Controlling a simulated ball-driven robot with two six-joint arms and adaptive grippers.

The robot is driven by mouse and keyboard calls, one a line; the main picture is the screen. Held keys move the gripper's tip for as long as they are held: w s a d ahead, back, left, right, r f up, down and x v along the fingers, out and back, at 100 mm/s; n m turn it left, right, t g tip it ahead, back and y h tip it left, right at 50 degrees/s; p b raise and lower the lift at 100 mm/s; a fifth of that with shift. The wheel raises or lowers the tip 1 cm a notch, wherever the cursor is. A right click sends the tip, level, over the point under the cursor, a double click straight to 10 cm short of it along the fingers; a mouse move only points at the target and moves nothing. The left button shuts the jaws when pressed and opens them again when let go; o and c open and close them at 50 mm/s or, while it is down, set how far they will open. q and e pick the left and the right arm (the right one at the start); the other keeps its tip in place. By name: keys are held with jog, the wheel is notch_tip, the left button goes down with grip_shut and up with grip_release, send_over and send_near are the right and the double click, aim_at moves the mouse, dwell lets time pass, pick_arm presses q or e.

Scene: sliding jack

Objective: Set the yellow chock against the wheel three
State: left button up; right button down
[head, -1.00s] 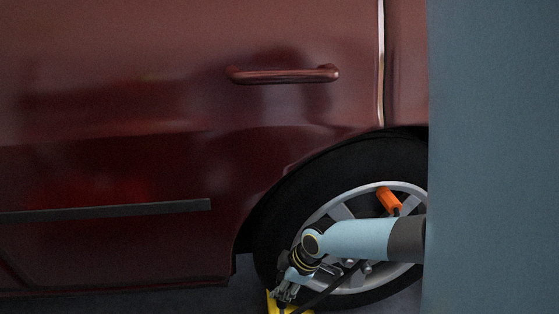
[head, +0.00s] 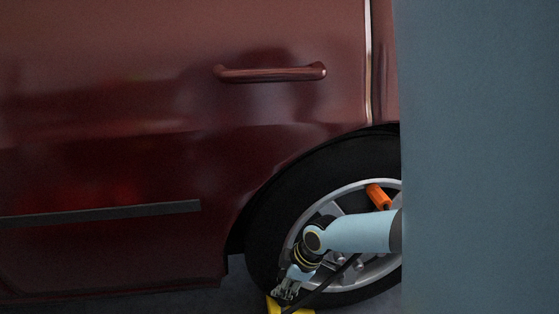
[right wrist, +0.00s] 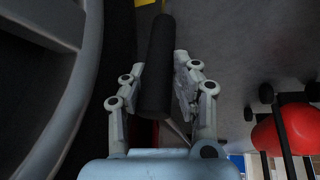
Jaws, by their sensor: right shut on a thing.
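The yellow chock (head: 274,304) shows at the bottom edge of the head view, low in front of the wheel's tyre; its lower part is cut off. Whether it touches the tyre cannot be told. The wheel (head: 262,240) has a black tyre and silver spoked rim; its number is not readable. My right gripper (head: 285,293) is just above the chock. In the right wrist view my right gripper (right wrist: 160,92) is shut around a thick black bar (right wrist: 158,60). A bit of yellow (right wrist: 147,2) shows beyond the bar's far end. My left gripper is out of view.
The dark red car (head: 120,130) fills the left and middle. A grey-blue upright surface (head: 480,150) blocks the right side. An orange piece (head: 378,196) shows before the rim. In the right wrist view, grey floor (right wrist: 235,60) is clear, with a red rounded object (right wrist: 290,130) at right.

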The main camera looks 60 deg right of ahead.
jog(key=c, duration=0.9)
grip_release()
jog(key=shift+c, duration=0.2)
jog(key=v, duration=1.2)
jog(key=shift+a, duration=0.1)
